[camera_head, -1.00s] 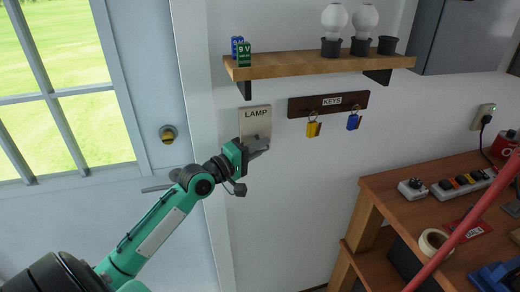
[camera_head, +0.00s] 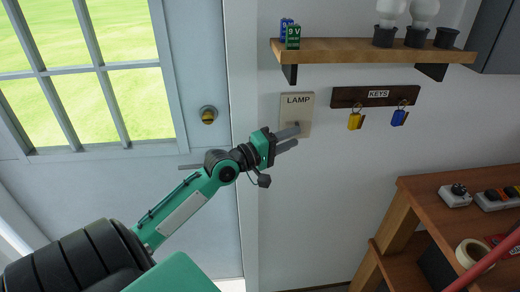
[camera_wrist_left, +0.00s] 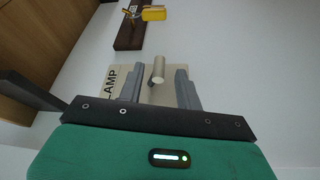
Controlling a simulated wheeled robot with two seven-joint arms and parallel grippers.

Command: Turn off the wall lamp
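The beige lamp switch plate (camera_head: 297,108), marked LAMP, is on the white wall under the shelf. In the left wrist view the plate (camera_wrist_left: 115,76) shows with a light switch lever (camera_wrist_left: 158,70) sticking out from it. My left gripper (camera_head: 291,138) is at the lower part of the plate. In the left wrist view its two fingers (camera_wrist_left: 157,88) are apart, with the lever's end between and just ahead of them. I cannot tell whether a finger touches the lever. My right gripper is not in view.
A wooden shelf (camera_head: 370,50) with bulbs and batteries is above the plate. A key rack (camera_head: 375,96) with a yellow and a blue key tag is to its right. A door with a window and knob (camera_head: 208,114) is left. A workbench (camera_head: 460,210) stands at the lower right.

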